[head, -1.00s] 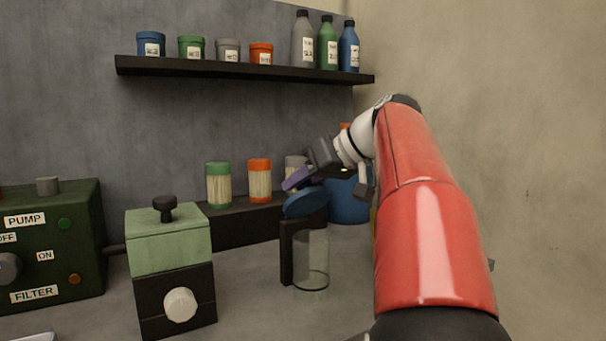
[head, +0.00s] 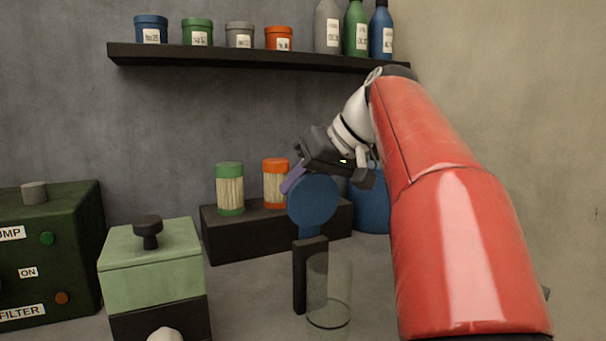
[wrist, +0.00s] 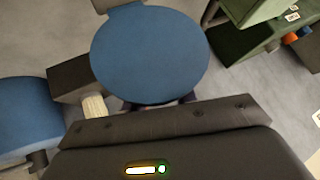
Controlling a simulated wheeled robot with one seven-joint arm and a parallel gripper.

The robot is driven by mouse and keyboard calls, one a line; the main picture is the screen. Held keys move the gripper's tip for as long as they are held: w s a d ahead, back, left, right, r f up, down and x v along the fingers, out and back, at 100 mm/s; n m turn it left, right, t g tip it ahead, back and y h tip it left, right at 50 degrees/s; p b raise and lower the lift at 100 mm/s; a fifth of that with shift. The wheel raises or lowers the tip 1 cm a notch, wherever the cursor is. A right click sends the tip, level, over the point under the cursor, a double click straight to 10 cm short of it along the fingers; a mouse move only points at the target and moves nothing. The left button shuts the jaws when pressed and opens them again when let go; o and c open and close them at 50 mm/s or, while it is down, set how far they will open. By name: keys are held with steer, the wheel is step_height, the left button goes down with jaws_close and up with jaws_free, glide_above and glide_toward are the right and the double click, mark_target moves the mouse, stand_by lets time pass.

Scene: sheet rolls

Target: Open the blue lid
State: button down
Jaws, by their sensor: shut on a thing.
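The blue lid (head: 313,200) is a round disc, tilted up to near vertical on its dark hinge post (head: 300,275). The clear glass jar (head: 330,290) stands beside the post with its top uncovered. My gripper (head: 293,178) is at the upper left edge of the lid, with a purple finger showing there. In the wrist view the blue lid (wrist: 150,55) fills the upper middle, just ahead of the gripper body. The jaws are shut on the lid's edge, and the fingertips are mostly hidden behind it.
A green box with a black knob (head: 150,260) stands left of the jar. A dark green pump panel (head: 50,255) is at far left. Jars of sticks (head: 230,190) stand on a black block behind. A blue container (head: 370,205) is behind my arm. A shelf (head: 250,57) hangs above.

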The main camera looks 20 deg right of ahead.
mark_target(332, 180)
steer(key=shift+w+d+f+g, duration=0.15)
steer(key=shift+f+g, duration=0.15)
steer(key=shift+f, duration=0.2)
steer(key=c, duration=1.2)
jaws_free()
steer(key=shift+o, duration=0.2)
steer(key=shift+r, duration=0.1)
steer(key=shift+d+r, duration=0.1)
steer(key=shift+r, duration=0.15)
steer(key=v, duration=0.7)
steer(key=shift+s+d+r, duration=0.1)
steer(key=shift+s, duration=0.15)
